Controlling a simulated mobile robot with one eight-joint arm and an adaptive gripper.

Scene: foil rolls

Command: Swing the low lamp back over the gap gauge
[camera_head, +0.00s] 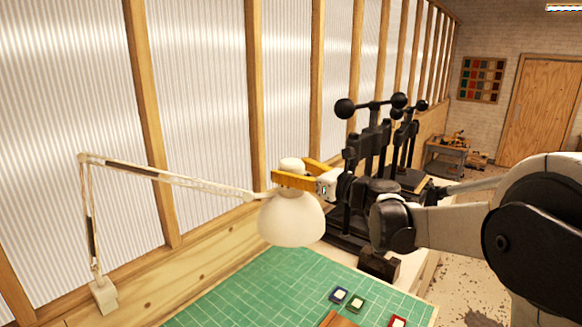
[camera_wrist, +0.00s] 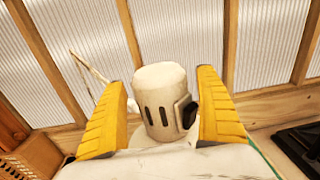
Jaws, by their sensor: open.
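The low lamp (camera_head: 290,222) has a white dome shade on a thin jointed arm (camera_head: 170,176); the arm rises from a base at the bench's left. In the wrist view, the white slotted cap (camera_wrist: 160,88) with a dark knob stands between the open fingers (camera_wrist: 163,78), with a gap showing on the left; the knob is close to the right finger. I cannot make out the gap gauge for certain.
A brown item (camera_head: 336,319) is cut off at the bottom edge. Black presses (camera_head: 372,150) stand right behind my gripper. The ribbed window wall runs along the back.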

